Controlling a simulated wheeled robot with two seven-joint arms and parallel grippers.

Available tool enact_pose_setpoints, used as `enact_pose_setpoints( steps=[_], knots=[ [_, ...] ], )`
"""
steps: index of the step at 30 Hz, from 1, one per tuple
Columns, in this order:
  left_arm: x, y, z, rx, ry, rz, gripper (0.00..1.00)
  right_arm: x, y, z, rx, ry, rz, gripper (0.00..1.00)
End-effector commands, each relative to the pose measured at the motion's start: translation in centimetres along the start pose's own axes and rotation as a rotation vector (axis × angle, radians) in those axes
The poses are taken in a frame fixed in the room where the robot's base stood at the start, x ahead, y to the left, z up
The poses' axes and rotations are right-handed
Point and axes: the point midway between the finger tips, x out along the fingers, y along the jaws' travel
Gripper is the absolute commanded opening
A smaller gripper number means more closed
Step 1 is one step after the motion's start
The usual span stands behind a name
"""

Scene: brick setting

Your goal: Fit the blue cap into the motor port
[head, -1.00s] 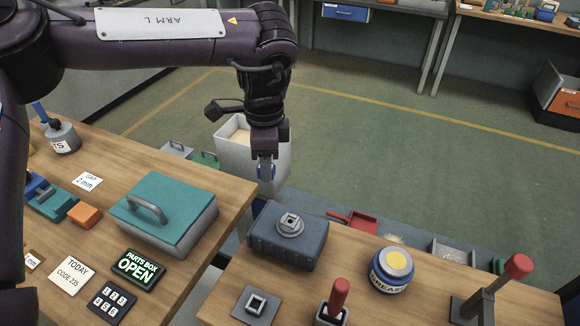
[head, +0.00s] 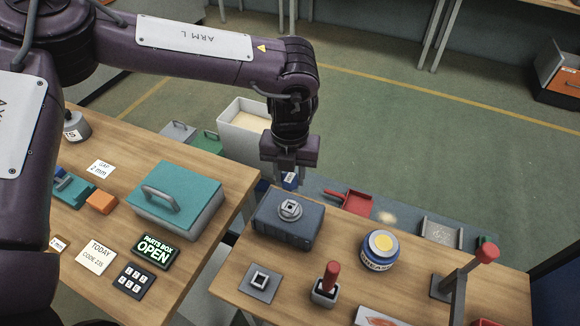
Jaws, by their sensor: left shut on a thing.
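The motor is a dark blue-grey block (head: 270,222) on the right-hand table, in the head view. Its port (head: 290,209) is a round grey collar with a square centre on top. My left gripper (head: 289,178) points down just behind the motor and above it in the picture. It is shut on the blue cap (head: 290,182), of which only a small part shows between and beside the fingers. The cap is apart from the port. My right gripper is not in view.
A teal-lidded parts box (head: 178,190) stands on the left table, with a gap between the tables. A grease jar (head: 380,250), a red-handled tool (head: 331,280), a square-socket plate (head: 259,282) and a red-topped lever (head: 460,275) surround the motor. A white bin (head: 243,135) stands behind.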

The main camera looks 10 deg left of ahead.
Motion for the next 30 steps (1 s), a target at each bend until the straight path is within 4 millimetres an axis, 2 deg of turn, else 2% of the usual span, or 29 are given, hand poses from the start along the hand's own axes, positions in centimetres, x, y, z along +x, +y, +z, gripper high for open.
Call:
enact_pose_setpoints(
  steps=[15,30],
  knots=[
    [0.0,-0.1,-0.1,0.021,0.002,-0.002,0.12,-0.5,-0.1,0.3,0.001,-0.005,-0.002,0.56],
    [5.3,-0.1,-0.1,0.02,0.002,-0.001,0.12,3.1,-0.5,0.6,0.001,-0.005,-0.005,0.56]
  ],
)
